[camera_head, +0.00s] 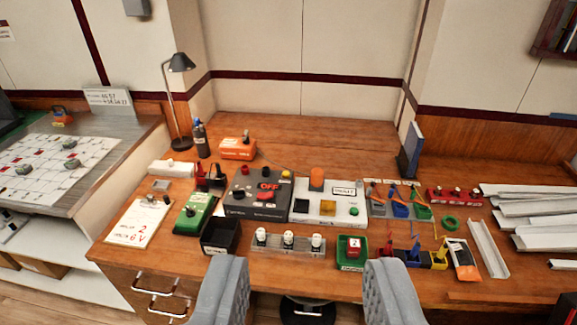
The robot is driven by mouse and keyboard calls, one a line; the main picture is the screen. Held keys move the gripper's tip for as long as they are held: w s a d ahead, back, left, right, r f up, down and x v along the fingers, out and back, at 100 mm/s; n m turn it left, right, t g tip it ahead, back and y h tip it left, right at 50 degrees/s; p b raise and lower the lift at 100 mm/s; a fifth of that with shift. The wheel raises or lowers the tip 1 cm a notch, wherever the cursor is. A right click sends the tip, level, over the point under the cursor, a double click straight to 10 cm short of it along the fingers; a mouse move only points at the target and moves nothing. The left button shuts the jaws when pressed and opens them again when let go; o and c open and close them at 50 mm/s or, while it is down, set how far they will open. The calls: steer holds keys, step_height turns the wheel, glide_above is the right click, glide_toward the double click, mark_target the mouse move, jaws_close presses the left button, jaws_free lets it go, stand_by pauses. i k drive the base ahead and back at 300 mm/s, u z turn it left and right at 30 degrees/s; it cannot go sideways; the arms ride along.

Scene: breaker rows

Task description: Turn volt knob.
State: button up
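My gripper (307,264) shows as two grey padded fingers at the bottom of the view. They are wide apart with nothing between them, in front of the desk's near edge. No label reading volt is legible. Several knobs are in sight: a dark knob on the green device (196,212) at left, dark knobs on the grey box with a red OFF sign (258,194), and a knob on the orange box (238,149) at the back. I cannot tell which is the volt knob. The fingers touch none of these devices.
A black bin (220,236), a clear rack of white-topped pieces (289,243) and a green bin (353,252) line the front. White channels (525,208) lie right.

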mark_target(239, 194)
steer(key=u, duration=0.2)
steer(key=i, duration=1.4)
steer(key=u, duration=0.75)
